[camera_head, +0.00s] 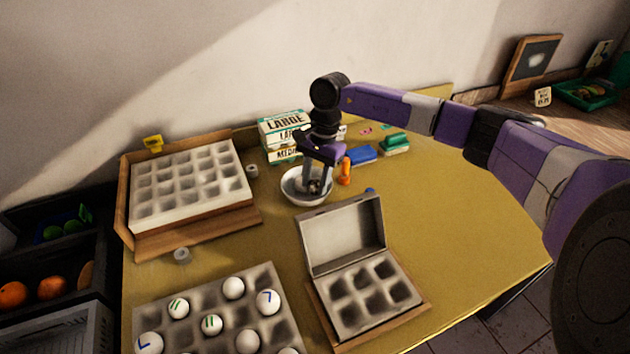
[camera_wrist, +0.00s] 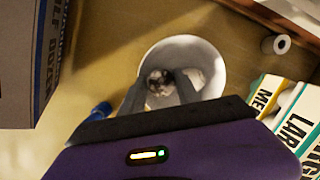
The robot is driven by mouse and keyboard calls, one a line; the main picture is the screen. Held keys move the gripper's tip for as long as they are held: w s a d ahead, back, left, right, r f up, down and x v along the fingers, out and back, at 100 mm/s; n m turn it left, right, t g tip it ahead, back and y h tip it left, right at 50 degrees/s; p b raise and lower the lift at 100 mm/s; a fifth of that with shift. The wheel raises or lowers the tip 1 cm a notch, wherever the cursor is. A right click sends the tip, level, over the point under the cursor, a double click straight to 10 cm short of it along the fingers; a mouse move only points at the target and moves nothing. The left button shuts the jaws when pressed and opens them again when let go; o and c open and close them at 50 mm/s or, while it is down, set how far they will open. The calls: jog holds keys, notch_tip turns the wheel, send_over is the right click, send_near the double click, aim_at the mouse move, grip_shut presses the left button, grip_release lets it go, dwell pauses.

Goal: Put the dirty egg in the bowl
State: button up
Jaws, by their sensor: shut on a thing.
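The white bowl (camera_head: 297,194) stands on the yellow table near the back middle. In the wrist view the bowl (camera_wrist: 207,62) surrounds my fingertips. My gripper (camera_head: 313,186) points down into the bowl, its fingers inside the rim. It is shut on the dirty egg (camera_wrist: 158,80), which looks pale with dark blotches. The egg is mostly hidden between the fingers, and I cannot tell whether it touches the bowl's bottom.
An egg tray (camera_head: 228,285) with several white eggs, some marked green or blue, lies in front. An open six-cup carton (camera_head: 345,240) stands to its right. A large empty tray (camera_head: 190,185) is at left. Stacked cartons (camera_head: 285,135) stand behind the bowl. The table's right side is clear.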

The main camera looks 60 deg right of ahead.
jog(key=o, duration=0.9)
jog(key=r, duration=0.2)
jog(key=d+r, duration=0.1)
jog(key=r, duration=0.2)
jog(key=r+b, duration=0.1)
jog(key=r, duration=0.1)
jog(key=shift+s+d+r, duration=0.2)
jog(key=shift+d+r, duration=0.05)
jog(key=shift+r, duration=0.1)
